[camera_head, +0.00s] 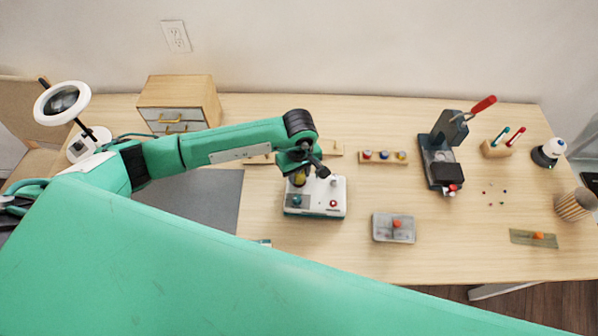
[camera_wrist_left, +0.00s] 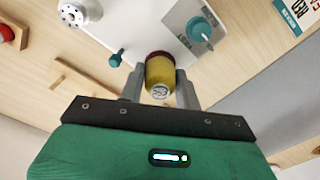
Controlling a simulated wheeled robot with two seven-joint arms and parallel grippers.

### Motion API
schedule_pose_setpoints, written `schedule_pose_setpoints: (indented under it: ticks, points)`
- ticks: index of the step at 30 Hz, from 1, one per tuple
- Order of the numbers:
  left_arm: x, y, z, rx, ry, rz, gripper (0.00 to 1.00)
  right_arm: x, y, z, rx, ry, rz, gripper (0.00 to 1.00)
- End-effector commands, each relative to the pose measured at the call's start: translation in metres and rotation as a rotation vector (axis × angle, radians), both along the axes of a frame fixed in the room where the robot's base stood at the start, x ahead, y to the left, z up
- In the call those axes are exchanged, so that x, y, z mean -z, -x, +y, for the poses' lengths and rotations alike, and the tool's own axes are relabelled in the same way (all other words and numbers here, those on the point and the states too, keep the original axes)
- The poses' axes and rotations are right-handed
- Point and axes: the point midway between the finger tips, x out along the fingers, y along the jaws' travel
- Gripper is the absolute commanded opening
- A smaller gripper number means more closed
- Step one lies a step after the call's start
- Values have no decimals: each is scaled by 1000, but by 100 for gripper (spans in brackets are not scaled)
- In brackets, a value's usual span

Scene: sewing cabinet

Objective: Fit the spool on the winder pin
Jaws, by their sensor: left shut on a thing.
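The yellow spool (camera_wrist_left: 159,72) has a dark red far rim and a pale end facing the camera. My left gripper (camera_wrist_left: 158,88) is shut on it, one grey finger at each side. In the head view the gripper (camera_head: 299,174) and a bit of the spool are over the back left of the white winder (camera_head: 315,212). The wrist view shows the winder's white top (camera_wrist_left: 138,30), a teal knob (camera_wrist_left: 200,29) and a small teal peg (camera_wrist_left: 116,58). I cannot tell which part is the winder pin, or whether the spool touches it. My right gripper is out of view.
A grey tray (camera_head: 394,237) stands right of the winder. A rack of colored spools (camera_head: 383,158) is behind it, and a dark press with a red handle (camera_head: 484,104) stands farther right. A grey mat (camera_head: 210,205) lies to the left. Table between tray and press is clear.

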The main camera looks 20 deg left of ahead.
Motion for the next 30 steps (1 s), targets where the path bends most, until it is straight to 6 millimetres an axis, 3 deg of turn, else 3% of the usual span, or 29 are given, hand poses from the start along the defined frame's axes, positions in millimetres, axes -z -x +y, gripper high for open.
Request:
schedule_pose_setpoints:
  ticks: [30]
  points:
    - [5,0,0,0,0,0,12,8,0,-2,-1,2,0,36]
